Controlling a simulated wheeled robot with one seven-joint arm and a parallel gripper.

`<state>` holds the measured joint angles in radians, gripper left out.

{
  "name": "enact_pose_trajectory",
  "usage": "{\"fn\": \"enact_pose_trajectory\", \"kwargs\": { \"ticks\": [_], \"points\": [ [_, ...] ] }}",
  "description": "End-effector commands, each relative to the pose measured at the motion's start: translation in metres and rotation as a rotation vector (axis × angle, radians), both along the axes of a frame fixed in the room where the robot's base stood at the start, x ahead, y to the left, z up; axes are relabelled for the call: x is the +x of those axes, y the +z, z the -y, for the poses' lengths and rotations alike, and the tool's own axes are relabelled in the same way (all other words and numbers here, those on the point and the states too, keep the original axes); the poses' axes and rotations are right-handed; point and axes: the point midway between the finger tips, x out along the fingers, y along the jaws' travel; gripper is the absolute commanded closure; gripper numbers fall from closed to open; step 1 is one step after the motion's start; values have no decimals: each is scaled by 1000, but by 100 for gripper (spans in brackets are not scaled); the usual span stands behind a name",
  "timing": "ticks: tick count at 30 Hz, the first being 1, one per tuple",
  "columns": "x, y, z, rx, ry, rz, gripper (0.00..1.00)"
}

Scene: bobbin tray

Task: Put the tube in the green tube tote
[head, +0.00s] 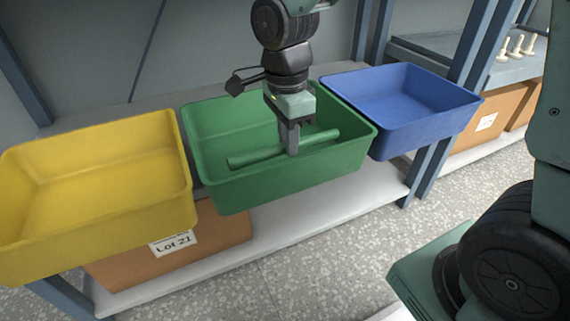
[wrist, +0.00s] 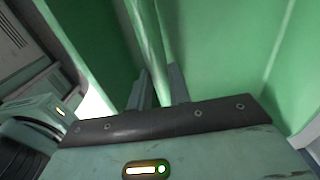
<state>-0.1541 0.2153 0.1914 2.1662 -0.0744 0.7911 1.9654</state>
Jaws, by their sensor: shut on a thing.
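The green tote (head: 245,188) stands in the middle of the shelf in the head view; its green wall fills much of the wrist view (wrist: 225,50). The tube (head: 255,155) is a slim green rod, lying roughly level across the inside of the tote. My gripper (head: 291,150) points down into the tote and is shut on the tube near its middle. In the wrist view the tube (wrist: 148,40) runs up from between the fingers (wrist: 158,95). Whether the tube touches the tote's floor cannot be told.
A yellow tote (head: 100,220) stands to the left and a blue tote (head: 425,130) to the right, both empty. A cardboard box labelled Lot 21 (head: 215,232) sits below. Pale bobbins (head: 515,48) stand on a shelf at the far right.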

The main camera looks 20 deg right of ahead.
Motion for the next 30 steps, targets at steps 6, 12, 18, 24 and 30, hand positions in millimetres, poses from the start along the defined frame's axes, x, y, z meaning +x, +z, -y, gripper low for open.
{"fn": "enact_pose_trajectory", "kwargs": {
  "ticks": [6,12,18,24,30],
  "points": [
    [0,-27,0,0,0,0,100],
    [0,-53,0,0,1,0,100],
    [0,-51,0,0,0,1,100],
    [0,-54,0,0,1,1,78],
    [0,-53,0,0,0,1,59]
  ]
}}
